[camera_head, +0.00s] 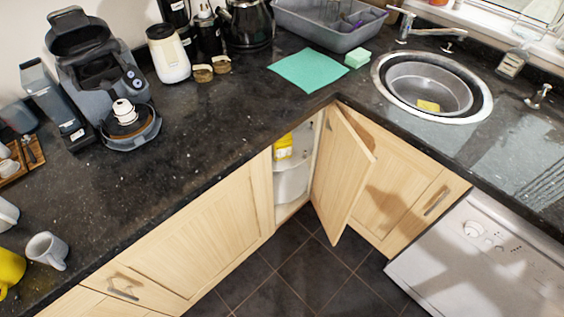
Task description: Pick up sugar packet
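A yellow and white packet (284,146) stands on the upper shelf inside the open corner cupboard, below the counter. It may be the sugar packet, but its label is too small to read. The cupboard frame and counter edge hide part of it. The cupboard door (338,170) stands open, swung out over the floor to the right of the packet. My gripper is not in view.
The dark granite counter (215,135) overhangs the cupboard. On it are a coffee machine (100,75), a white canister (168,53), a green cloth (306,68) and a grey mug (47,250). A sink (380,92) is at right. Tiled floor (300,270) is clear.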

